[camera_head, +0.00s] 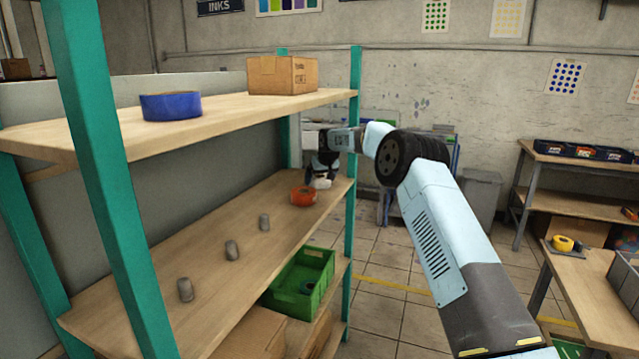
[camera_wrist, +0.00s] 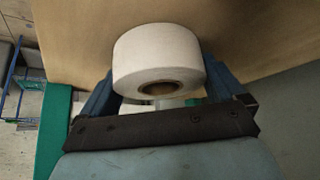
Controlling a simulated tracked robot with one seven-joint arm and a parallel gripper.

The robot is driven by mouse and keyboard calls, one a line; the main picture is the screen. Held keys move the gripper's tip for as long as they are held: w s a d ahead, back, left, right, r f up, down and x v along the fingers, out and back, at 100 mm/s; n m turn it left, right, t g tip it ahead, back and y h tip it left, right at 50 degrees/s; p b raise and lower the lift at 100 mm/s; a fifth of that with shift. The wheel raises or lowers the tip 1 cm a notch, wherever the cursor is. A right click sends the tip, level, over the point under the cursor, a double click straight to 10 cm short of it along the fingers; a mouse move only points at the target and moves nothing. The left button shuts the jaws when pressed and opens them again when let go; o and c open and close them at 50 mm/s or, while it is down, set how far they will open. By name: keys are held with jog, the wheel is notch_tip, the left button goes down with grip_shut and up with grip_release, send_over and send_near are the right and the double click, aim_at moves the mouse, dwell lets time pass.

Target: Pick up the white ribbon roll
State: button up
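The white ribbon roll (camera_wrist: 158,55) sits between the two blue fingers of my gripper (camera_wrist: 160,92) in the wrist view, its core hole facing the camera. The fingers lie along its left and right sides, and the roll hides their tips. I cannot tell whether they press on it or stand slightly apart. In the head view, my gripper (camera_head: 324,165) reaches over the far end of the middle shelf, and a small part of the white roll (camera_head: 322,183) shows below it. Whether the roll rests on the shelf is unclear.
An orange roll (camera_head: 303,196) lies close to my gripper on the wooden middle shelf (camera_head: 215,285). Several grey cylinders stand nearer on it. The upper shelf (camera_head: 218,108) above holds a blue roll (camera_head: 170,106) and a cardboard box (camera_head: 283,75). A green shelf post (camera_head: 352,210) stands beside my arm.

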jog(key=c, duration=0.4)
jog(key=shift+r, duration=1.65)
jog(key=shift+s+d+r, duration=0.1)
jog(key=shift+s, duration=0.05)
jog(key=s+d, duration=0.3)
jog(key=s, duration=0.5)
jog(key=s+d, duration=0.4)
jog(key=s, duration=0.4)
jog(key=shift+d, duration=0.25)
